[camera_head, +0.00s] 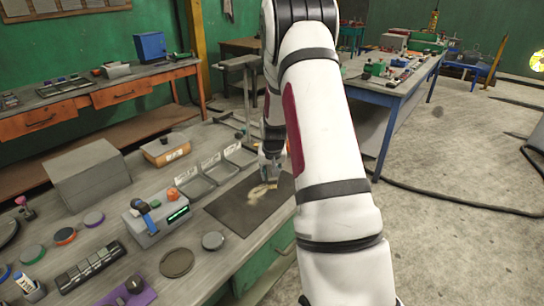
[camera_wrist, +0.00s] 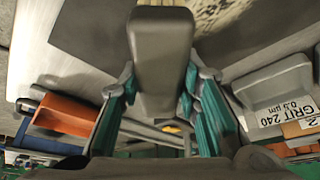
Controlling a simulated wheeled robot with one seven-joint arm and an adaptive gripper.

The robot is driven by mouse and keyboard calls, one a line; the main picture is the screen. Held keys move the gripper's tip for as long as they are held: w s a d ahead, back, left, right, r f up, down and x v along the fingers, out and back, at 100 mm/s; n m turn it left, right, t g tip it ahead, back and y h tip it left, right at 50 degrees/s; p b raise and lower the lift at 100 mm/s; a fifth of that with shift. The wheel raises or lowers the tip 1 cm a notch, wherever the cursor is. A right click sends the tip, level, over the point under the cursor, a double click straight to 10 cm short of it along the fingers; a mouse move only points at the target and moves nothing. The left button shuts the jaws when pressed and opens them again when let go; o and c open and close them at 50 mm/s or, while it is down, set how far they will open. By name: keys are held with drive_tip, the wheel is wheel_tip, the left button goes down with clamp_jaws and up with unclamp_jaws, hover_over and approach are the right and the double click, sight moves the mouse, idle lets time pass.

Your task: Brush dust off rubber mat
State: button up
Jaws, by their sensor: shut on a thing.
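The rubber mat (camera_head: 226,217) is a dark flat sheet on the workbench in the head view, partly hidden by my arm. A pale tan dust patch (camera_head: 257,195) lies on its upper right part, and some shows at the top of the wrist view (camera_wrist: 240,12). My gripper (camera_head: 271,172) is over this part of the mat. In the wrist view, its teal-padded fingers (camera_wrist: 160,100) are shut on a grey block-like brush (camera_wrist: 160,45), which points towards the mat. The brush's far end and any bristles are hidden, so I cannot tell whether it touches the mat.
Labelled grey trays (camera_head: 195,187) stand just behind the mat; one reads GRIT 240 in the wrist view (camera_wrist: 275,85). A grey device with a green display (camera_head: 158,220) stands left of the mat. A round dark disc (camera_head: 177,262) and small grey puck (camera_head: 213,240) lie in front.

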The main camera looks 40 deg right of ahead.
drive_tip(key=shift+r+p, duration=1)
drive_tip(key=shift+r, duration=1.65)
